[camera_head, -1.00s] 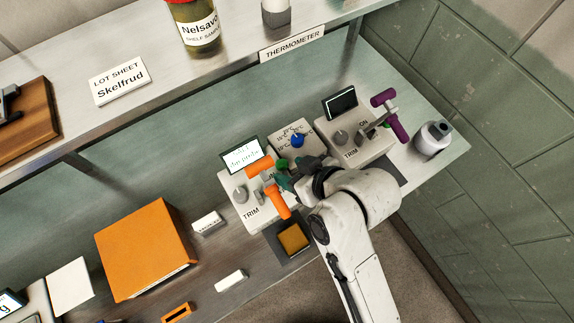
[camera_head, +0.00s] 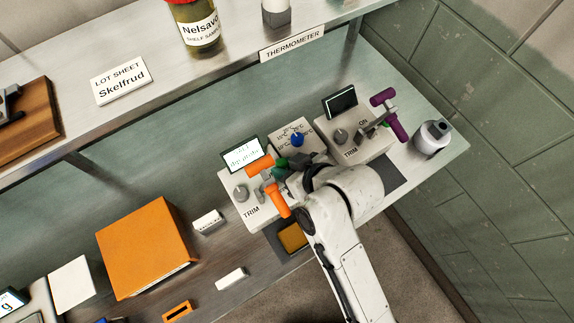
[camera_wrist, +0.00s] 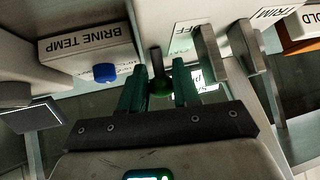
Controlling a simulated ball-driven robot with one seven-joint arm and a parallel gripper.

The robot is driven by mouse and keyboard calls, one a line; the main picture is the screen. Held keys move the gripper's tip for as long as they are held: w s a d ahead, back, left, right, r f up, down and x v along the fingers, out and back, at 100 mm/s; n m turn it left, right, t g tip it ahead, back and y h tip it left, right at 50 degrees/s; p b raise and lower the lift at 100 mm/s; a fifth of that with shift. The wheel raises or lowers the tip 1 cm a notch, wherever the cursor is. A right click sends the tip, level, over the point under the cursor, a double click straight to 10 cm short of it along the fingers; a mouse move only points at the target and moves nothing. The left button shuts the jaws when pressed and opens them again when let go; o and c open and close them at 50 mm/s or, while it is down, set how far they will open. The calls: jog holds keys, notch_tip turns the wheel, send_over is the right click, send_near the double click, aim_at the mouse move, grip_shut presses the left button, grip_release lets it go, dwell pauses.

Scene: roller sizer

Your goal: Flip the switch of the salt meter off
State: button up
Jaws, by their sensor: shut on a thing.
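The salt meter (camera_head: 232,208) is the pale box on the left of the bench devices, with a lit display (camera_head: 245,154) whose small writing is blurred. An OFF label (camera_wrist: 188,36) lies right of the lever. In the head view, my gripper (camera_head: 278,173) hides most of the switch.
A box with a blue knob (camera_head: 297,139), marked BRINE TEMP in the wrist view, stands close beside. The orange handle (camera_head: 281,201) is close to my fingers. A shelf (camera_head: 215,72) runs behind.

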grip_shut()
jog(key=shift+s+d+f+t+y+b, duration=0.2)
jog(key=shift+f+t+y+b, duration=0.15)
jog(key=shift+b, duration=0.7)
jog(key=b, duration=0.2)
jog(key=t+y+b, duration=0.1)
jog(key=b, duration=0.1)
jog(key=t+y+b, duration=0.1)
jog(key=b, duration=0.1)
jog(key=shift+s+d+f+t, duration=0.15)
jog(key=shift+s+d+t, duration=0.1)
jog(key=shift+s, duration=0.15)
jog(key=shift+s+d+r+n+t+y+b, duration=0.15)
jog(key=shift+r+n+t+y+b, duration=0.3)
jog(key=shift+b, duration=0.75)
jog(key=shift+f, duration=0.1)
jog(key=o, duration=0.8)
grip_release()
jog(key=shift+c, duration=0.2)
